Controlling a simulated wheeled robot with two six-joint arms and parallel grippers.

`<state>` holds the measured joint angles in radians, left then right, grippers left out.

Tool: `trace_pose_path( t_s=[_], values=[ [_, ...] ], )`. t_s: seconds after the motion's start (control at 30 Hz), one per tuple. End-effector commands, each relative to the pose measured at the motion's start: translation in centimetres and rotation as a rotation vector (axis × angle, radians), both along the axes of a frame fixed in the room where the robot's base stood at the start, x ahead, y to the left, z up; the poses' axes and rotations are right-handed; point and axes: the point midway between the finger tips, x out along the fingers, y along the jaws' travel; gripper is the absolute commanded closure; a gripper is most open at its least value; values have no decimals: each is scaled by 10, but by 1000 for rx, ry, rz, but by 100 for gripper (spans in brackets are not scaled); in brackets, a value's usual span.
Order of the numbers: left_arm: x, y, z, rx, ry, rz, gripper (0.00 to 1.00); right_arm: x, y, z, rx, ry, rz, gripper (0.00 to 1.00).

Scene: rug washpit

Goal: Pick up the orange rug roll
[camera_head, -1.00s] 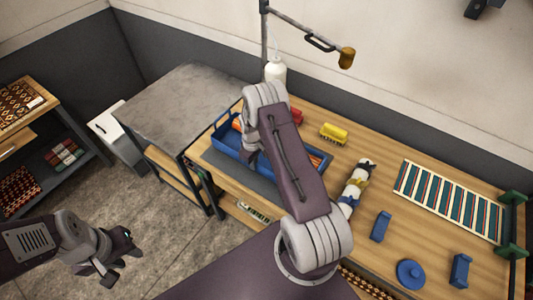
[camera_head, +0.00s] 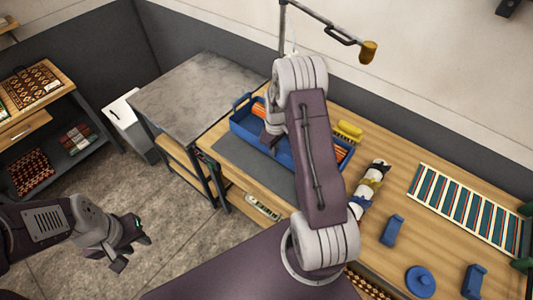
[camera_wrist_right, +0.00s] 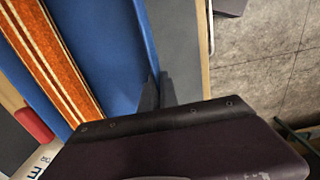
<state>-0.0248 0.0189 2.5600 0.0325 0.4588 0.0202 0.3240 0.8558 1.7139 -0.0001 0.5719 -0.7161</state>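The orange rug roll, with pale stripes, lies in a long blue tray (camera_head: 240,124) on the wooden bench. Its ends show on both sides of my right arm (camera_head: 342,153), which hides its middle. In the right wrist view the roll (camera_wrist_right: 50,62) runs along the left of the blue tray (camera_wrist_right: 108,50). My right gripper (camera_wrist_right: 158,92) is low by the tray's near wall, to the right of the roll and apart from it. Its dark fingertips look close together; their opening is unclear. My left gripper (camera_head: 132,251) is open and empty above the floor.
A rolled white bundle with dark and yellow bands (camera_head: 370,188), a yellow brush (camera_head: 348,131), blue blocks and a striped rug (camera_head: 464,208) lie right on the bench. A grey-topped table (camera_head: 195,92) stands left. A lamp-like arm (camera_head: 330,32) hangs behind.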

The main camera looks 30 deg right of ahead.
Motion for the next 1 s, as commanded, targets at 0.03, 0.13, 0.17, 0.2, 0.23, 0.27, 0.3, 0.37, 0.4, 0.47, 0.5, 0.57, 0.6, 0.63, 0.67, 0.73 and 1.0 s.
trace_pose_path(
  t_s=[0.03,0.13,0.17,0.2,0.23,0.27,0.3,0.37,0.4,0.47,0.5,0.57,0.6,0.63,0.67,0.73,1.0],
  values=[
    [0,0,-5,0,0,0,68,-5,-7,5,-3,-7,-3,100],
    [0,0,-10,0,0,0,68,-19,-20,16,-4,-7,-4,100],
    [0,0,-11,0,0,0,68,-24,-24,19,-3,-8,-5,100],
    [0,0,-13,0,0,0,68,-29,-29,24,-4,-8,-4,100],
    [0,0,-14,0,0,0,68,-33,-33,28,-4,-8,-4,100],
    [0,0,-15,0,0,0,68,-38,-36,31,-4,-7,-3,100],
    [0,0,-16,0,0,0,68,-42,-39,34,-4,-7,-4,100],
    [0,0,-18,0,0,0,68,-47,-44,39,-4,-7,-2,100],
    [0,0,-18,0,0,0,68,-50,-47,42,-4,-6,-2,100],
    [0,0,-19,0,0,0,68,-54,-49,44,-3,-5,0,100],
    [0,0,-19,0,0,0,68,-55,-51,46,-3,-5,0,100],
    [0,0,-19,0,0,0,68,-57,-52,48,-3,-6,0,100],
    [0,0,-19,0,0,0,68,-57,-53,48,-3,-5,0,100],
    [0,0,-19,0,0,0,68,-58,-53,48,-3,-5,0,100],
    [0,0,-19,0,0,0,68,-58,-53,48,-3,-5,1,100],
    [0,0,-19,0,0,0,68,-58,-53,49,-3,-4,1,100],
    [0,0,-19,0,0,0,68,-59,-52,48,-4,-5,29,100]
  ],
)
